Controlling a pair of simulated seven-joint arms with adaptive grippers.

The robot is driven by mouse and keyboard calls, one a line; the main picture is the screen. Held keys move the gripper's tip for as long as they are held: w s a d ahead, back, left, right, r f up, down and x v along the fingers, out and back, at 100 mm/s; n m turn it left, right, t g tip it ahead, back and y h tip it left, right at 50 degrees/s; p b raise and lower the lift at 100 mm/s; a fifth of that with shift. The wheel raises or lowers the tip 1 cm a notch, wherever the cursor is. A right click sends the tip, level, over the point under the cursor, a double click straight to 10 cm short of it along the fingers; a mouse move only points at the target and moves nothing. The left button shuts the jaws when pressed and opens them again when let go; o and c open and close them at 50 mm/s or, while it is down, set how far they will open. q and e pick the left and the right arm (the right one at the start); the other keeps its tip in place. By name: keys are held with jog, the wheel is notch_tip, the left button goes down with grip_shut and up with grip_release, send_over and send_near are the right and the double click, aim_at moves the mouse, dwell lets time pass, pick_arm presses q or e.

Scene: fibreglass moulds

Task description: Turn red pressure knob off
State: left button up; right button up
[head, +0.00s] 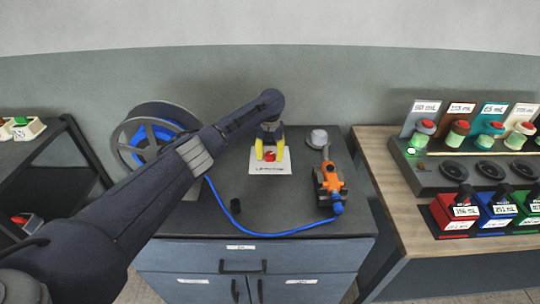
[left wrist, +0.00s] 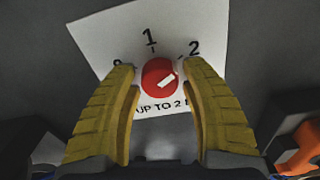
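The red knob (head: 270,156) sits on a white card (head: 261,169) on the dark cabinet top. In the left wrist view the knob (left wrist: 160,78) is round with a white pointer mark slanting up to the right, roughly toward the 2. The card (left wrist: 105,35) shows 0, 1 and 2 around the knob, with partly covered print below. My left gripper (head: 269,153) points down over the knob. Its yellow fingers (left wrist: 159,72) are open, one on each side of the knob, with a gap visible on both sides. My right gripper is not in view.
A blue hose (head: 275,235) runs across the cabinet top to an orange spray tool (head: 329,184), right of the card. A hose reel (head: 128,145) stands behind my left arm. A wooden bench (head: 385,185) with bottles and coloured bins stands at right.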

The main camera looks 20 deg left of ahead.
pick_arm(q)
grip_shut()
jog(key=shift+n, duration=0.3)
jog(key=n, duration=1.3)
jog(key=shift+n, duration=0.3)
jog(key=n, duration=0.3)
jog(key=shift+n, duration=0.3)
jog(key=n, duration=0.6)
